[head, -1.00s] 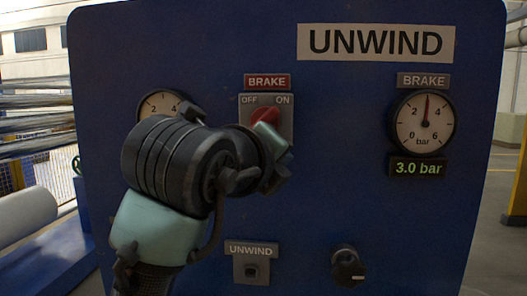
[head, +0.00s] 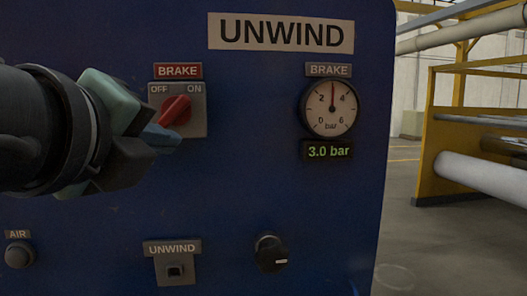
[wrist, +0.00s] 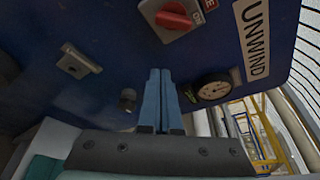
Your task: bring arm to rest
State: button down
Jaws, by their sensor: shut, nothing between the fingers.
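My gripper (head: 161,138) is at the left of the head view, in front of the blue panel (head: 235,215), with its blue fingers just below and left of the red brake switch (head: 176,110). In the wrist view its two blue fingers (wrist: 158,98) are together with nothing between them. The red switch also shows at the top of the wrist view (wrist: 174,18), apart from the fingers. Its handle slants up toward ON in the head view. Whether the fingertips touch the panel cannot be told from the head view.
The brake gauge (head: 331,108) reads about 3, above a 3.0 bar display (head: 328,151). An UNWIND switch (head: 174,271), a black knob (head: 270,252) and an AIR button (head: 19,255) sit lower on the panel. Yellow frames with white rollers (head: 482,178) stand right, beyond open floor.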

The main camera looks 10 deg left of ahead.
jog(key=s+d+r+n+t+h, duration=0.1)
jog(key=d+r+n+t, duration=0.25)
jog(key=d+n, duration=0.35)
jog(key=d+r+n+t+h, duration=0.1)
jog(key=d+r+n+t, duration=0.1)
jog(key=d+n+t, duration=0.5)
jog(key=s+d+n+t+y, duration=0.1)
jog(key=s+n, duration=0.5)
jog(key=n, duration=0.5)
jog(key=shift+s+y, duration=0.2)
jog(key=shift+y, duration=0.2)
jog(key=shift+d+r, duration=0.1)
